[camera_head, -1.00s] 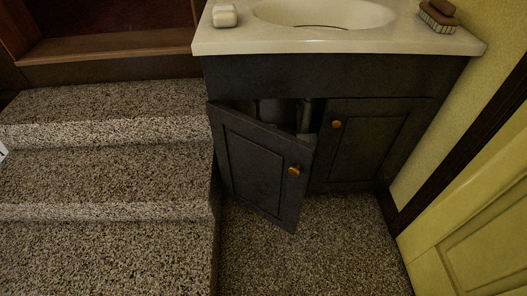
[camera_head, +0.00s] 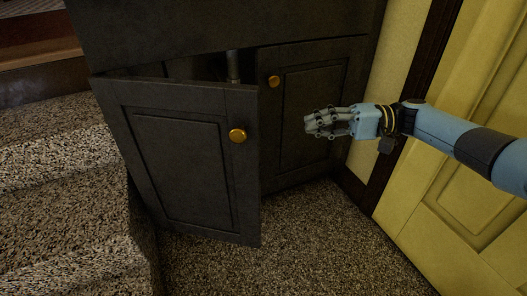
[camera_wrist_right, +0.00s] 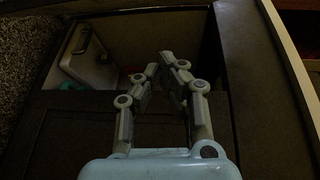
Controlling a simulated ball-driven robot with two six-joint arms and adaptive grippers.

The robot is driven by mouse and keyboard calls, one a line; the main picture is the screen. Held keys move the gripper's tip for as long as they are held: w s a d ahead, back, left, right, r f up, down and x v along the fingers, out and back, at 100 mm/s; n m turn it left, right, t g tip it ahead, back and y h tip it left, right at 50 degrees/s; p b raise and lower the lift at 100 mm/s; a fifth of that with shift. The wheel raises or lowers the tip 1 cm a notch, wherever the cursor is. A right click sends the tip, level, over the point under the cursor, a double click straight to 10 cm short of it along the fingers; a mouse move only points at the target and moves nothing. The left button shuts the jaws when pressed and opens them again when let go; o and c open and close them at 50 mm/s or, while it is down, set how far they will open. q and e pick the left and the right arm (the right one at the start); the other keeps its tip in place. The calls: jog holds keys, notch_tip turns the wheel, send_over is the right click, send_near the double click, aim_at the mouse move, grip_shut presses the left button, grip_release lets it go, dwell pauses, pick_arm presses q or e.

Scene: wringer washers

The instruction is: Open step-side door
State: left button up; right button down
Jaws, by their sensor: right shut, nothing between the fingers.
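The step-side door (camera_head: 185,158) is the dark left cabinet door beside the carpeted steps. It stands ajar, swung out toward me, with a brass knob (camera_head: 238,135) near its upper right corner. A dark gap with a grey pipe (camera_head: 233,66) shows above it. My right gripper (camera_head: 311,123) is shut and empty, in front of the closed right door (camera_head: 312,110) and to the right of the step-side door's free edge, apart from its knob. In the right wrist view its fingers (camera_wrist_right: 168,62) point toward the cabinet opening. My left gripper is not in view.
Carpeted steps (camera_head: 60,190) rise on the left, close to the step-side door's hinge side. A yellow panelled door (camera_head: 450,190) with a dark frame stands on the right. Speckled carpet (camera_head: 290,240) in front is clear. A pale container (camera_wrist_right: 88,60) shows inside the cabinet.

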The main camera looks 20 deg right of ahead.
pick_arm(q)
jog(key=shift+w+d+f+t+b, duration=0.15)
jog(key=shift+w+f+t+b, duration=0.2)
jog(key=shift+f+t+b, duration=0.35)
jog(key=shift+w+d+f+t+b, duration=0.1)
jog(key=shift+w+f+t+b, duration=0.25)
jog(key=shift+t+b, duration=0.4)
pick_arm(e)
jog(key=a+r+y, duration=0.1)
jog(key=a+r, duration=0.2)
jog(key=a, duration=0.8)
jog(key=shift+w+a+n, duration=0.2)
jog(key=shift+w+n, duration=0.15)
jog(key=shift+n, duration=0.05)
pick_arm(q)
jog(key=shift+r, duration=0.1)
